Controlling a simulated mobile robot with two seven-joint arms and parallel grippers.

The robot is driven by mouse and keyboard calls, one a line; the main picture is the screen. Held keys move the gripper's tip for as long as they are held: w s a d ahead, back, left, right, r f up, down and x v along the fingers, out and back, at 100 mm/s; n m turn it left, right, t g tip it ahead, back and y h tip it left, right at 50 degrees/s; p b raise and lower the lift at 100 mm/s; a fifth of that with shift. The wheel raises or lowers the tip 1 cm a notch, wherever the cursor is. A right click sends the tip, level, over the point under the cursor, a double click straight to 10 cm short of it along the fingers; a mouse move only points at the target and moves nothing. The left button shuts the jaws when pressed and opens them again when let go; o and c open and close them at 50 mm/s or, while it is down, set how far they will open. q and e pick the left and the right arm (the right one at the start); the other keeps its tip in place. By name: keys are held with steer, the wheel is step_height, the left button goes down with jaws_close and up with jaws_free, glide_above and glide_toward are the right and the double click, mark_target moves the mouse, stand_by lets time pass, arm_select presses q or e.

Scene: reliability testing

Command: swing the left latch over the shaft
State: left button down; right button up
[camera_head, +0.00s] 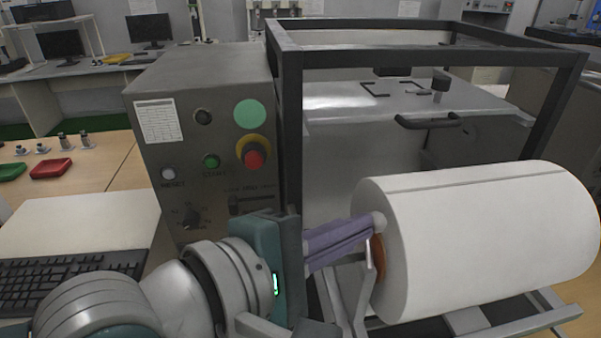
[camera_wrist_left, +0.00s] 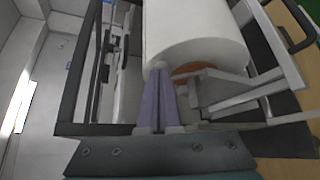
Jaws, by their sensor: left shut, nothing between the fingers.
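A large white roll (camera_head: 490,235) lies on a grey metal stand, with an orange-brown core (camera_head: 377,259) at its near left end. The core also shows in the wrist view (camera_wrist_left: 190,70). The shaft end is mostly hidden by my gripper and the frame parts. A thin grey bar (camera_head: 366,290), perhaps the left latch, stands beside the core. My left gripper (camera_head: 376,226) has purple fingers, shut and empty, with tips beside the roll's end face near the core.
A dark metal frame (camera_head: 291,130) rises behind my gripper. A grey control box (camera_head: 215,120) with buttons and a red emergency stop (camera_head: 254,158) stands at left. A keyboard (camera_head: 70,270) and red and green trays lie on the desk at far left.

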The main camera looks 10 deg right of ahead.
arm_select(q)
steer(key=w+n+g, duration=0.1)
steer(key=w+n+g+y, duration=0.1)
steer(key=w+g, duration=0.1)
steer(key=shift+w+f+n, duration=0.1)
steer(key=shift+f+n, duration=0.1)
steer(key=shift+n, duration=0.2)
arm_select(e)
steer(key=shift+w+a+f, duration=0.15)
steer(key=shift+w+a, duration=0.25)
steer(key=shift+w, duration=0.05)
arm_select(q)
steer(key=shift+r, duration=0.1)
steer(key=shift+r+p, duration=0.7)
arm_select(e)
steer(key=shift+r, duration=0.9)
steer(key=shift+r, duration=0.1)
